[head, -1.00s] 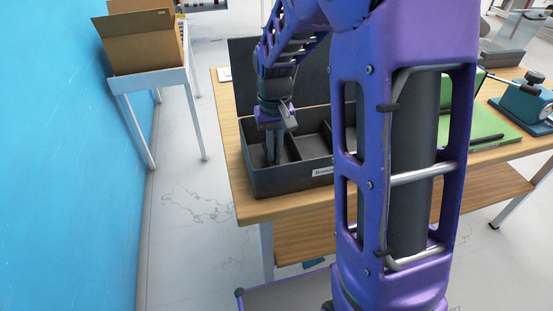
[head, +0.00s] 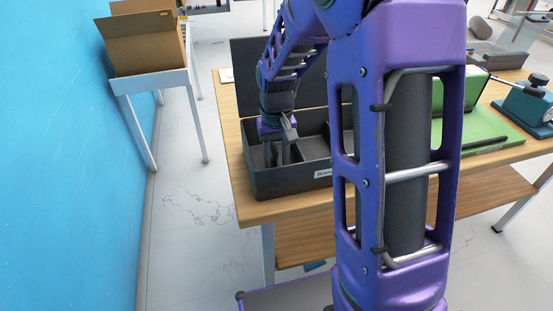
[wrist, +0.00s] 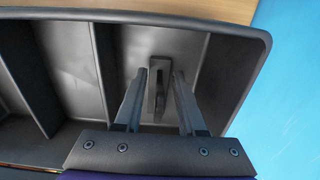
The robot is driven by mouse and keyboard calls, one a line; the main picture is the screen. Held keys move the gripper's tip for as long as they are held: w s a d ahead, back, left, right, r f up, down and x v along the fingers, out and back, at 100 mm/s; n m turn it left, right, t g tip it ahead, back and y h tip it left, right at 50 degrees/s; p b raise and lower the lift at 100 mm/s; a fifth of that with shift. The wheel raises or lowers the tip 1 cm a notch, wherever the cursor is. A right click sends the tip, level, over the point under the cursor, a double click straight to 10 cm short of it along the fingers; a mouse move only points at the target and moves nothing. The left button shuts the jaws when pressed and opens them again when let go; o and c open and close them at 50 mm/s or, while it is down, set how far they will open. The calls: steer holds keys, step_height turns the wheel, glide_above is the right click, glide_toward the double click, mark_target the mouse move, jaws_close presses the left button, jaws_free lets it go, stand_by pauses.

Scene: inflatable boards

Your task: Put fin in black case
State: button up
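The black case (head: 275,184) stands open on the wooden table with its lid upright behind it. It is split into compartments, and its wall also shows in the wrist view (wrist: 238,62). My gripper (head: 277,160) reaches down into the left compartment. In the wrist view my gripper (wrist: 159,74) has its two fingers apart, with a gap on each side of a small dark fin (wrist: 157,88). The fin appears to lie in the compartment near one wall. In the head view the fin cannot be made out.
A green mat (head: 490,133) and a blue device (head: 528,103) are on the table's right. A cardboard box (head: 146,44) stands on a white table at the left, by the blue wall (head: 60,160). My arm hides the case's right end.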

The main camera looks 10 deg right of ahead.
step_height(320, 180, up, 12)
steer(key=shift+r+p, duration=0.15)
steer(key=shift+p, duration=1.1)
